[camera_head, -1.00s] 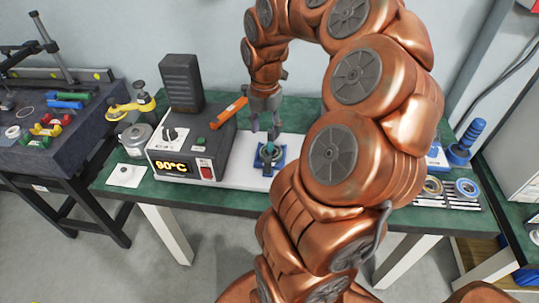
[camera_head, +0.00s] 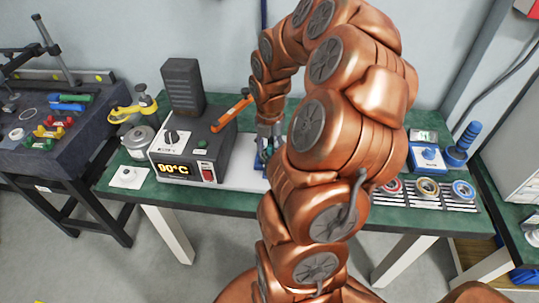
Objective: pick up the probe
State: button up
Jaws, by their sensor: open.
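An orange-and-black stick-like tool (camera_head: 232,113) leans at a slant on the right side of the heater box; it may be the probe, but I cannot tell for sure. My gripper (camera_head: 267,147) is right of that tool and lower in the picture, down at a small blue fixture (camera_head: 259,161) on the white plate (camera_head: 240,175). My arm hides much of the gripper and fixture. The gripper is open. Whether anything lies between its fingers is hidden.
The heater box (camera_head: 190,155) with a lit display stands left of the gripper, with a dark tower (camera_head: 183,85) behind. Tape rolls (camera_head: 427,187), a blue device (camera_head: 427,158) and a blue spindle (camera_head: 463,143) are at right. The green table (camera_head: 225,200) is clear in front.

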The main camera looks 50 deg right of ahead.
jog(key=shift+f, duration=0.45)
jog(key=shift+c, duration=0.2)
grip_shut()
